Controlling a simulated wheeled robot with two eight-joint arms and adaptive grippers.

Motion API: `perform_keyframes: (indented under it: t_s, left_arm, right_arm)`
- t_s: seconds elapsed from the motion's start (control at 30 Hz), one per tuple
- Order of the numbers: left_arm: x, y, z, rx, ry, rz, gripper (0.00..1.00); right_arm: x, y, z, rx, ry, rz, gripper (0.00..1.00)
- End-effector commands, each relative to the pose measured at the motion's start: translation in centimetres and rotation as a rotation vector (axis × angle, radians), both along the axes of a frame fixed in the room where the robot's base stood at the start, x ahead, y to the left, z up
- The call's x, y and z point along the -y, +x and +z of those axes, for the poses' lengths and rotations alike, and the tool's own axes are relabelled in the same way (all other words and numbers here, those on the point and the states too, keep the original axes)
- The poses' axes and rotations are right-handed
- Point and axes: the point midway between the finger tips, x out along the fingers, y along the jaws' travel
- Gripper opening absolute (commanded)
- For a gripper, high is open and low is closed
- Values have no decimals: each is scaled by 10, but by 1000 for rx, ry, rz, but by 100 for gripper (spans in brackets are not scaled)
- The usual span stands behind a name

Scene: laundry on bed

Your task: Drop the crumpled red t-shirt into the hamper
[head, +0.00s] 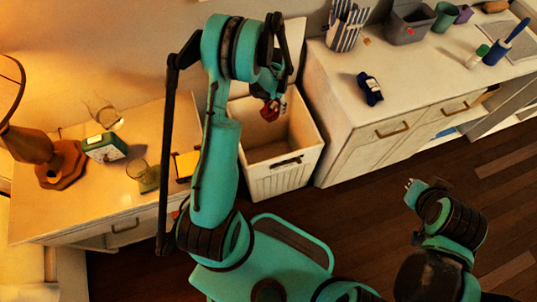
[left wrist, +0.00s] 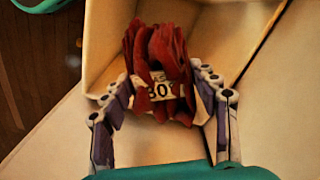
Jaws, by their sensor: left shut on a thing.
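The crumpled red t-shirt (left wrist: 160,50) is a small bunched bundle with a pale printed patch. My left gripper (left wrist: 162,88) is shut on it, with a finger on each side. In the head view the red t-shirt (head: 270,110) hangs from the left gripper (head: 271,97), over the opening of the hamper. The hamper (head: 284,182) is a white open-topped box with a dark handle slot; part of it is hidden by my left arm. In the left wrist view the hamper (left wrist: 104,45) surrounds the shirt. My right gripper (head: 412,187) is at the right, away from the hamper; its jaws are unclear.
A white cabinet (head: 350,150) stands directly right of the hamper, with a dark blue folded item (head: 370,88) and a grey bin (head: 408,22) on top. A side table at left carries a lamp (head: 58,160), a green clock (head: 105,147) and a glass (head: 143,175). Wooden floor is open at right.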

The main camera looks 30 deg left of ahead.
Motion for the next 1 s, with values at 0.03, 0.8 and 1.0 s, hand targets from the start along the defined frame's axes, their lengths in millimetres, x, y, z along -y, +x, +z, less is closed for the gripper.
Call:
perform_keyframes:
  t_s: [0.03, 0.8, 1.0]
  left_arm:
    - [-7, 0, -13, 0, 0, -4, 30]
    - [-16, 0, -86, 0, 0, -19, 30]
    - [-16, 0, -87, 0, 0, -19, 30]
  right_arm:
    - [0, 0, -4, 0, 0, 0, 0]
    - [0, 0, -39, 0, 0, 0, 0]
    - [0, 0, -39, 0, 0, 0, 0]
